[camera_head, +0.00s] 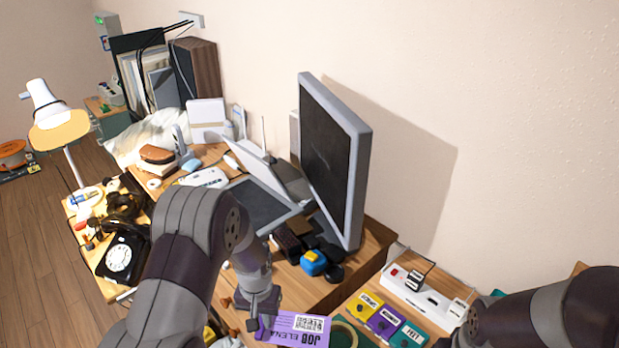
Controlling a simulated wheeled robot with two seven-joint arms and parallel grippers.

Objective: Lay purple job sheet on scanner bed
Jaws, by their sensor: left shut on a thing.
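The purple job sheet (298,328), printed "JOB ELENA" with a black-and-white code, is at the bottom centre. My left gripper (262,315) points down and is shut on the sheet's left edge. Part of the sheet is cut off by the frame. A flat device with a dark glass bed (262,203) and a raised pale lid (254,158) stands behind my left arm, left of the monitor; it looks like the scanner, and its bed looks empty. My right arm enters at lower right, with its gripper out of view.
A large monitor (333,160) stands right of the scanner. Yellow, purple and teal labelled cards (384,320) lie right of the sheet, near a white switch box (428,292). A blue-and-yellow item (314,262) sits before the monitor. A black dial phone (122,258) is at left.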

